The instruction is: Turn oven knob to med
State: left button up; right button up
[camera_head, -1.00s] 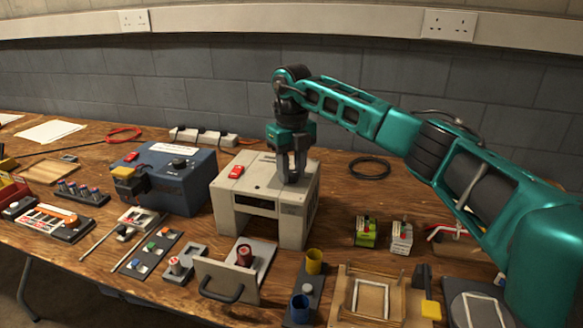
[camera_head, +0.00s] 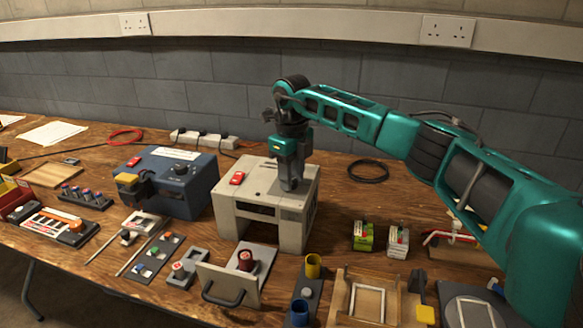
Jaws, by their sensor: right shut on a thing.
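The pale grey oven-like box (camera_head: 237,205) stands in the middle of the table with an opening low in its front. My right gripper (camera_head: 289,186) points straight down onto the right part of its top. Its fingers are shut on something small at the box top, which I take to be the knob. The fingers hide the knob and any mark it points at, so I cannot read its setting. A red switch (camera_head: 237,178) sits on the left of the box top. My left gripper is not in view.
A blue box (camera_head: 190,198) with a dark dial (camera_head: 181,169) stands close on the left. Small green and white boxes (camera_head: 363,236) (camera_head: 398,241) stand to the right. A black cable coil (camera_head: 368,171) lies behind.

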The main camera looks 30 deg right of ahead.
jog(key=n+p, duration=0.1)
jog(key=n, duration=0.1)
jog(key=shift+r+n, duration=0.15)
jog(key=shift+n, duration=0.25)
jog(key=n+p, duration=0.1)
jog(key=n, duration=0.2)
jog(key=shift+w, duration=0.1)
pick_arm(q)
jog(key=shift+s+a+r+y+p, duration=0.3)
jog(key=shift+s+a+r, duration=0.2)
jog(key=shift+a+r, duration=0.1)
pick_arm(e)
jog(key=shift+n, duration=1)
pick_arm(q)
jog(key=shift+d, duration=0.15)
pick_arm(e)
jog(key=o, duration=0.8)
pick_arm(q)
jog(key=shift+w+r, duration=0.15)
pick_arm(e)
jog(key=shift+o, duration=1.2)
